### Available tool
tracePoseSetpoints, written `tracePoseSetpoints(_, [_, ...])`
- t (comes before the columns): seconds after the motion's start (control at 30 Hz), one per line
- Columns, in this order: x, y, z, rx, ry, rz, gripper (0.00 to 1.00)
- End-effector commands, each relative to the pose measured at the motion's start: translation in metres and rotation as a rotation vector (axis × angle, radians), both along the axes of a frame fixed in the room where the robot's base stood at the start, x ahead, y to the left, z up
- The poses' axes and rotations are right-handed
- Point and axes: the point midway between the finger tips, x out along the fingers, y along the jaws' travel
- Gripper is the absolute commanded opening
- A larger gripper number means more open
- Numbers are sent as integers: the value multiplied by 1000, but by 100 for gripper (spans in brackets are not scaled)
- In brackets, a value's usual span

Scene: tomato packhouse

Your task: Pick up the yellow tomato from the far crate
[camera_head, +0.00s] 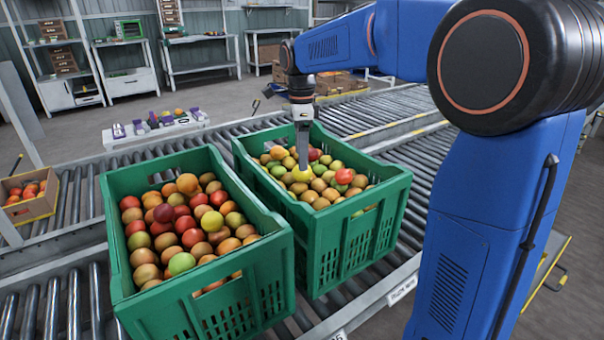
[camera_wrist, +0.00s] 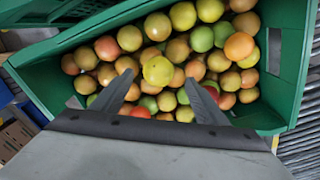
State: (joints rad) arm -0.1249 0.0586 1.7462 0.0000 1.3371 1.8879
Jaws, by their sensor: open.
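The far green crate (camera_head: 345,220) stands on the roller conveyor, full of mixed red, orange, green and yellowish tomatoes; its wall also shows in the wrist view (camera_wrist: 40,75). The yellow tomato (camera_head: 301,175) lies on top of the pile, near the crate's middle. My gripper (camera_head: 302,157) points down into this crate, right above the yellow tomato. In the wrist view, the yellow tomato (camera_wrist: 158,70) shows between the tips of my two open fingers (camera_wrist: 158,80). Whether the fingers touch it, I cannot tell.
A second green crate (camera_head: 200,302) full of tomatoes stands close by on the left. A small cardboard box (camera_head: 36,207) of tomatoes is at the far left. Neighbouring tomatoes crowd around the yellow one. Crate walls rise around my gripper.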

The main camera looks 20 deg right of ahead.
Motion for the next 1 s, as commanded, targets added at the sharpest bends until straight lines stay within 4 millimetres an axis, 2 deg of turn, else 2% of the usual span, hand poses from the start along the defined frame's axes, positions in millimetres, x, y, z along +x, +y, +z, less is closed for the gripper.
tracePoseSetpoints(0.4, [-3,-1,-46,0,0,0,67])
tracePoseSetpoints(0.73, [-3,-1,-52,0,0,0,67])
tracePoseSetpoints(0.87, [-3,-1,-52,0,0,0,36])
tracePoseSetpoints(1.0, [-3,-1,-51,0,-1,0,35])
